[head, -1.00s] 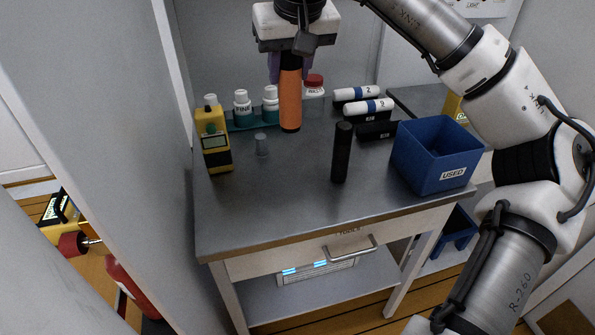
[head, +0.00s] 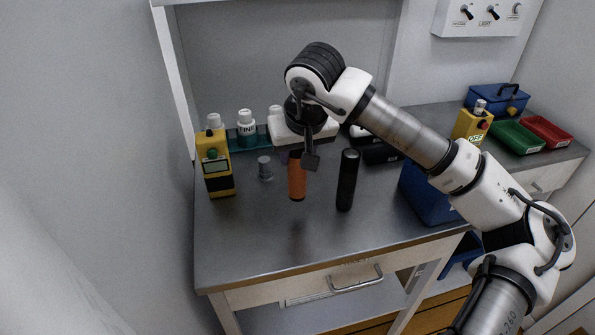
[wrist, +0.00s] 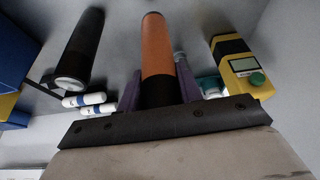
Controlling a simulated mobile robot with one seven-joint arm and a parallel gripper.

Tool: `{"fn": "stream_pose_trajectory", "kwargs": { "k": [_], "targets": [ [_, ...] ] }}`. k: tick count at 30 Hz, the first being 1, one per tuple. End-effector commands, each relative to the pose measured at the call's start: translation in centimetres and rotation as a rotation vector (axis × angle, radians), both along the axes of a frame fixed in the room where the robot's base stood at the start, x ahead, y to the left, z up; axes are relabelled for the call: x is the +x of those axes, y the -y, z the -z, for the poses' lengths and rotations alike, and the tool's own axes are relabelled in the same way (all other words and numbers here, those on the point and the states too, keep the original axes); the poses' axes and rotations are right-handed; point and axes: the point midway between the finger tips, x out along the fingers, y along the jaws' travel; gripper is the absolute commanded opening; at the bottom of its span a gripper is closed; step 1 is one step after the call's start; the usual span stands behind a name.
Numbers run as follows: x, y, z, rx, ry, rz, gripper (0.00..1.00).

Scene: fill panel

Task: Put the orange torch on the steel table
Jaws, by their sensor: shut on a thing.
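The orange torch (head: 297,178) is upright over the left-middle part of the steel table (head: 270,240). In the head view its lower end looks at or very near the tabletop; I cannot tell whether it touches. My gripper (head: 297,158) is shut on the torch's upper part, pointing down. In the wrist view the orange torch (wrist: 157,55) stands between the purple fingers of my gripper (wrist: 157,92). My gripper and wrist hide the torch's top in the head view.
A black torch (head: 347,180) stands just right of the orange one. A yellow meter (head: 214,165), a small grey cylinder (head: 265,168) and white bottles (head: 246,128) stand left and behind. A blue bin (head: 425,195) is at the right. The table's front is clear.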

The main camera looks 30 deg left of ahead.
Motion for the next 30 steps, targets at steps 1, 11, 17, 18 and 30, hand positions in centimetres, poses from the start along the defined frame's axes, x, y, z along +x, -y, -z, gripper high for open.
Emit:
{"fn": "stream_pose_trajectory", "kwargs": {
  "k": [1,11,17,18,30],
  "targets": [
    [0.0,0.0,0.6,0.002,-0.002,0.000,0.02],
    [0.0,0.0,4.2,0.001,-0.003,0.001,0.02],
    [0.1,0.0,5.5,0.002,0.001,0.001,0.02],
    [0.1,0.0,5.5,0.001,0.002,0.001,0.02],
    [0.0,0.0,5.8,0.000,0.000,0.001,0.47]
  ]
}}
